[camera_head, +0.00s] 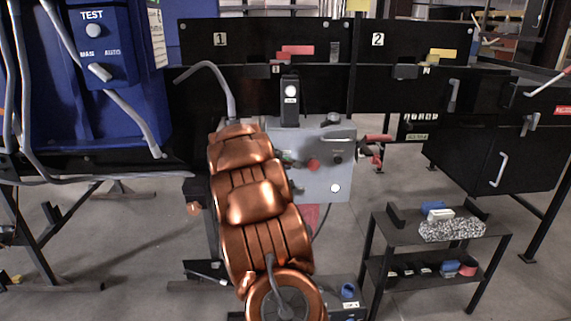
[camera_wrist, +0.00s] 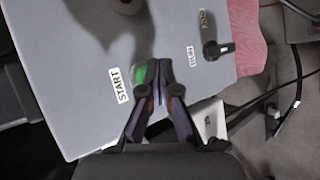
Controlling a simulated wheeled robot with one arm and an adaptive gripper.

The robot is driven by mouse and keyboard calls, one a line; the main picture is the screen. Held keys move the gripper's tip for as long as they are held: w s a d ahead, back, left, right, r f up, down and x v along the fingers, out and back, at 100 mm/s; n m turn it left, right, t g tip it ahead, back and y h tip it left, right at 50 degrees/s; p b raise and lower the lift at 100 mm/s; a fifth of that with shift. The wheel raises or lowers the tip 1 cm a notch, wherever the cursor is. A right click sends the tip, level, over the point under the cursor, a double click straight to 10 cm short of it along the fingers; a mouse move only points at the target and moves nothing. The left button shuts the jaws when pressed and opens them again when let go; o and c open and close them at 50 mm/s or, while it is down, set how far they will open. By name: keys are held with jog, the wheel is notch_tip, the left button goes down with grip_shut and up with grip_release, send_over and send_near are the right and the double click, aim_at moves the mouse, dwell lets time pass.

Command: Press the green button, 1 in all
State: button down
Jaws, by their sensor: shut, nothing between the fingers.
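The green button (camera_wrist: 139,76) shows in the wrist view beside the START label (camera_wrist: 119,85) on a grey control panel (camera_wrist: 75,60). My gripper (camera_wrist: 158,70) is shut and empty. Its fingertips lie over the right part of the button and hide some of it; I cannot tell whether they touch it. In the head view, the grey panel (camera_head: 318,187) stands behind my copper arm, with a red button (camera_head: 313,166) on its face. My arm hides the gripper there.
A black knob (camera_wrist: 212,50) sits on the panel to the right of the fingertips, close to a label. A low black cart (camera_head: 402,236) stands to the right in the head view. A blue TEST box (camera_head: 120,110) is at the left.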

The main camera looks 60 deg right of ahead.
jog(key=shift+w+d, duration=0.15)
dwell(0.3)
dwell(0.4)
jog(key=shift+s+a+b, duration=0.55)
jog(key=shift+a+b, duration=0.05)
jog(key=shift+a, duration=0.1)
jog(key=shift+s+a, duration=0.1)
jog(key=shift+s+a+b, duration=0.7)
jog(key=shift+s+a, duration=0.05)
jog(key=shift+a, duration=0.2)
jog(key=shift+s+a+b, duration=0.7)
jog(key=shift+s+a, duration=0.05)
jog(key=shift+a, duration=0.2)
jog(key=shift+a, duration=0.1)
